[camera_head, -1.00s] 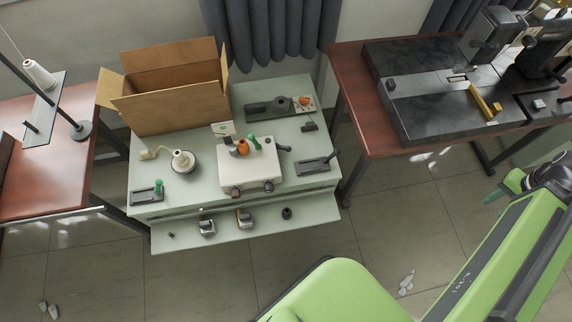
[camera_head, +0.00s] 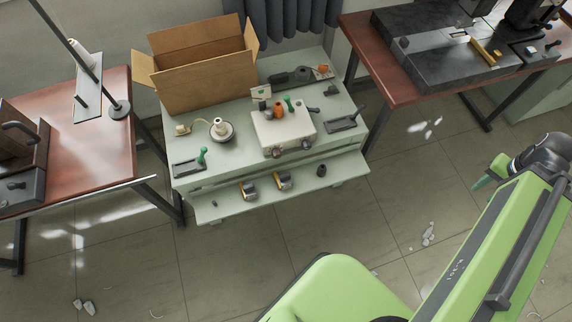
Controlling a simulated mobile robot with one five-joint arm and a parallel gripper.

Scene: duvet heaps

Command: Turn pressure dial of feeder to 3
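A pale box-shaped unit (camera_head: 284,132) stands on the light green cabinet (camera_head: 240,165) in the middle. It has dark and orange knobs and a green-handled part on top, and two dark round knobs (camera_head: 291,149) on its front. It may be the feeder; I cannot tell which knob is the pressure dial, and no numbers are readable. My green arm fills the lower right. Its dark end part shows at the right, well apart from the cabinet. My gripper's fingertips cannot be made out.
An open cardboard box (camera_head: 205,75) stands at the cabinet's back left. A pulled-out drawer or shelf (camera_head: 225,208) holds several small metal parts. Brown tables stand left (camera_head: 95,150) and right (camera_head: 400,85). Open floor lies before the cabinet, with small scraps (camera_head: 428,234).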

